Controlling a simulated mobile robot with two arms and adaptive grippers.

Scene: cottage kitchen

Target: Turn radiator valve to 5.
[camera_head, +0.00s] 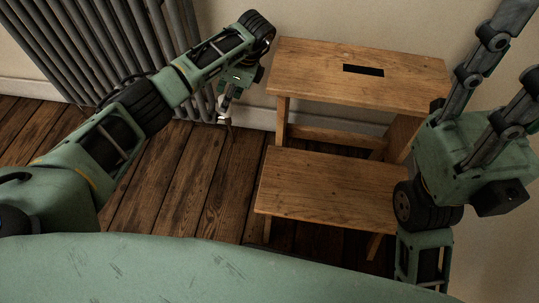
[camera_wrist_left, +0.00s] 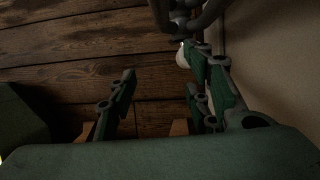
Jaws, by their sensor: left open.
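The radiator valve has a small white knob (camera_head: 222,119) low beside the right end of the grey radiator (camera_head: 105,45). My left gripper (camera_head: 227,102) points down just above the knob in the head view and is open. In the left wrist view, the knob (camera_wrist_left: 182,57) shows past the right-hand finger, partly hidden by it, and not midway between the fingers of the left gripper (camera_wrist_left: 158,80). I cannot tell whether a finger touches it. The number marks cannot be read. My right gripper (camera_head: 513,65) is raised at the right, fingers apart, tips partly cut off, with nothing seen between them.
A wooden step stool (camera_head: 330,185) stands close to the right of my left gripper, against the wall. Radiator pipes (camera_wrist_left: 205,15) and the wall (camera_wrist_left: 270,60) bound the right side in the wrist view. The plank floor (camera_head: 170,190) left of the stool is clear.

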